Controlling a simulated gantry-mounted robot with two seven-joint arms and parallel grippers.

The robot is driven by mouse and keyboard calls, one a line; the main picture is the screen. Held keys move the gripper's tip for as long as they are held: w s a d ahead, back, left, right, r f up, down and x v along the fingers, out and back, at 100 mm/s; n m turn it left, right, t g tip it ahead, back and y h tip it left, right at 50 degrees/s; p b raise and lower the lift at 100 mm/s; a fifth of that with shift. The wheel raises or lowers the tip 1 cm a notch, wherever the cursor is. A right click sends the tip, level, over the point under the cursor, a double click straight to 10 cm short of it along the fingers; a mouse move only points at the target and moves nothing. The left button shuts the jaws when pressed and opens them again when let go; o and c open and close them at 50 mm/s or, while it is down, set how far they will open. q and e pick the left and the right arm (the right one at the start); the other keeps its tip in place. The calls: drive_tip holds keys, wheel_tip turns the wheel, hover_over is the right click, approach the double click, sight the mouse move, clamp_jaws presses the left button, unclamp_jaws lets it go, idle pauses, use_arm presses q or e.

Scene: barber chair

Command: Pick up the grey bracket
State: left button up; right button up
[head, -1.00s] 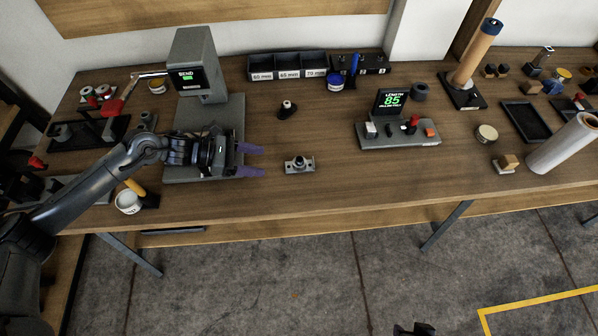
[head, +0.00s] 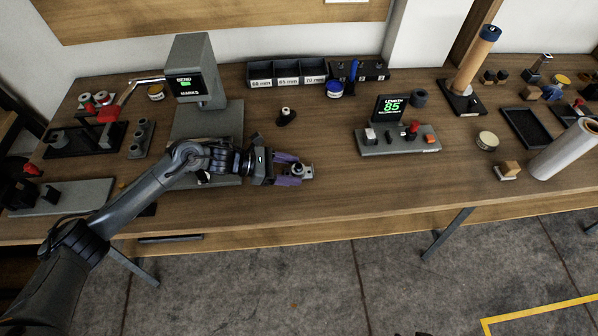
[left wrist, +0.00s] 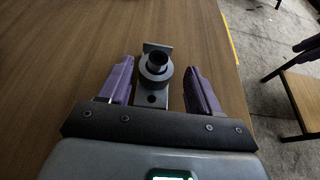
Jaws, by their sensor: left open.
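The grey bracket (head: 307,172) lies on the wooden bench, a small flat plate with a dark round boss on it. In the left wrist view the bracket (left wrist: 154,76) sits between the two purple fingers, with its far end beyond the fingertips. My left gripper (head: 291,170) is open around the bracket, low over the bench; in the left wrist view the gripper (left wrist: 158,75) shows a gap on both sides of it. In the head view the fingers hide part of the bracket.
A grey press-like machine (head: 205,75) stands behind my left arm. A small dark part (head: 286,116) lies behind the bracket. A display stand reading 85 (head: 398,138) is to the right. Labelled bins (head: 288,72) stand at the back. The bench between bracket and stand is clear.

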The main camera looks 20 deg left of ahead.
use_arm(q)
drive_tip(key=shift+w+d+f, duration=0.1)
drive_tip(key=shift+d, duration=0.05)
drive_tip(key=shift+c, duration=0.3)
drive_tip(key=c, duration=0.9)
drive_tip(key=shift+c, duration=0.4)
